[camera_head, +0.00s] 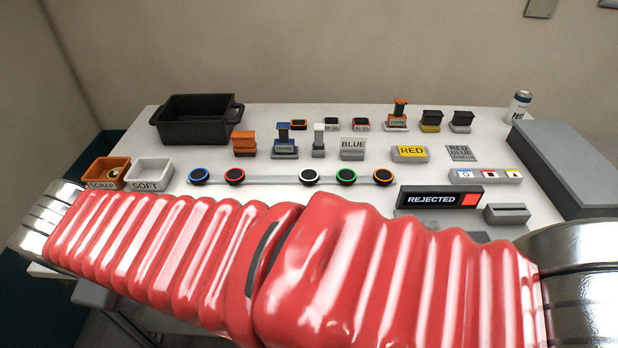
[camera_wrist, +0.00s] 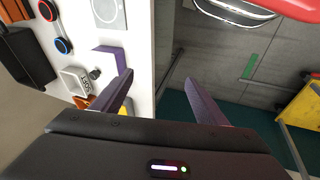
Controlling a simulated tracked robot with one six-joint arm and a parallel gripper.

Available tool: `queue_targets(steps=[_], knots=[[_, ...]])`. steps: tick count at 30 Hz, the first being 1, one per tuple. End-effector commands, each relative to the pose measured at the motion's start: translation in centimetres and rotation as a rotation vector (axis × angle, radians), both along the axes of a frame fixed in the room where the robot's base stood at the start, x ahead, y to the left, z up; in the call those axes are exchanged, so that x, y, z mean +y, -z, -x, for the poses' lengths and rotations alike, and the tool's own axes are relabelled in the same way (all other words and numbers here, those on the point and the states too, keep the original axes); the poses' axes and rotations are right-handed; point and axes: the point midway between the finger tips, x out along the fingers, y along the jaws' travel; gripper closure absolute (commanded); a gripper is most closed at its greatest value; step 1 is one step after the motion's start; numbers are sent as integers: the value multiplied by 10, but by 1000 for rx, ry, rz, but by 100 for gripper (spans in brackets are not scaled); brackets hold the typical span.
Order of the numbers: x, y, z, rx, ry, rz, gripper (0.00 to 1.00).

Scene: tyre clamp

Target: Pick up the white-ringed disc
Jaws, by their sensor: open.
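The white-ringed disc (camera_head: 311,176) is a black disc with a white ring. It sits on a grey strip (camera_head: 273,181) in a row with other ringed discs, between the red-ringed and the green-ringed ones. I do not make it out in the wrist view. My gripper (camera_wrist: 158,79) shows in the wrist view with two purple fingers wide apart and nothing between them. It is over the table's edge by the SOFT bin, apart from the disc row. In the head view my gripper does not show; my red ribbed arm sleeve fills the front.
Blue-ringed (camera_head: 199,176), red-ringed (camera_head: 235,176), green-ringed (camera_head: 346,176) and orange-ringed (camera_head: 383,177) discs share the strip. A SCRAP bin (camera_head: 103,186) and a SOFT bin (camera_head: 147,186) stand left. A REJECTED sign (camera_head: 440,198) stands right. Labelled blocks and stands are behind.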

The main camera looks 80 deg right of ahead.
Motion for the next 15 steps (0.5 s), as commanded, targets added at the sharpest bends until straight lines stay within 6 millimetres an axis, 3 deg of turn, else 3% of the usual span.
queue_targets(steps=[3,15], knots=[[-46,13,6,133,-29,118,32],[-190,37,49,631,-208,394,32]])
